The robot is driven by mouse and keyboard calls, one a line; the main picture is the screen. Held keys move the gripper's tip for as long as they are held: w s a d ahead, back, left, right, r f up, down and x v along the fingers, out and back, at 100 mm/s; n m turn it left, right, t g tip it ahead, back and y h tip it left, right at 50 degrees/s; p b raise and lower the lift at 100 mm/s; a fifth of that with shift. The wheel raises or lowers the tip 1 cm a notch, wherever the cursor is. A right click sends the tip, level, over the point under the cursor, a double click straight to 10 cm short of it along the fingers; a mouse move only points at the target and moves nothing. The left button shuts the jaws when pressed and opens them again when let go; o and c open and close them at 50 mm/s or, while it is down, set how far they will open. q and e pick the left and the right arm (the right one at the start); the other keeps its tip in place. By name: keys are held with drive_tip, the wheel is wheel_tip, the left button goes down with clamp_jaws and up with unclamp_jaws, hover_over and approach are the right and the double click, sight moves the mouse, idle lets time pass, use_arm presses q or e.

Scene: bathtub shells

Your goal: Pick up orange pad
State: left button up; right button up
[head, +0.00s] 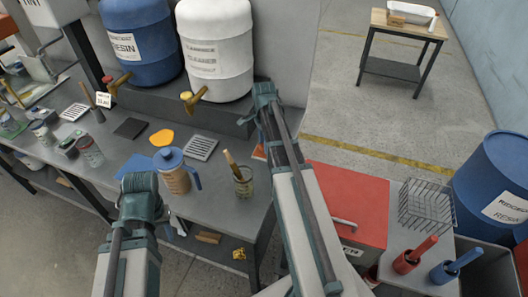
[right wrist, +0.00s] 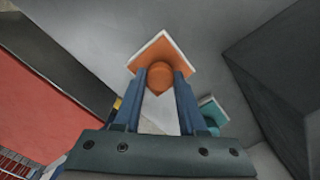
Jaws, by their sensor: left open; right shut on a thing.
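The orange pad (right wrist: 172,52) is a square plate with a pale edge and a round orange knob, seen in the right wrist view. My right gripper (right wrist: 160,76) is shut on the knob, with one blue finger at each side. In the head view my right arm reaches over the bench's right end, and its wrist (head: 262,97) hides the fingers. A small orange patch shows beside that arm, perhaps the pad. My left gripper (head: 140,190) is open at the bench's front edge, its fingertips mostly hidden.
A teal pad (right wrist: 211,110) lies close to the orange one. On the bench (head: 118,165) stand an orange jug (head: 175,178), a glass with a brush (head: 243,183) and a grey grille (head: 201,148). Blue and white drums stand behind. A red chest (head: 345,200) is at right.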

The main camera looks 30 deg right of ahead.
drive_tip(key=shift+r, duration=0.15)
clamp_jaws()
drive_tip(key=shift+r+p, duration=0.6)
drive_tip(key=shift+p, duration=0.1)
wheel_tip(320, 180, up, 3)
drive_tip(key=p, duration=0.3)
drive_tip(key=s, duration=0.2)
drive_tip(key=shift+s+f+b, duration=0.3)
drive_tip(key=shift+f, duration=0.05)
drive_tip(key=s+d+r+p, duration=0.1)
drive_tip(key=s, duration=1.2)
drive_tip(key=shift+s+d, duration=0.2)
drive_tip(key=shift+d, duration=0.05)
drive_tip(key=shift+r, duration=0.1)
drive_tip(key=shift+r, duration=0.1)
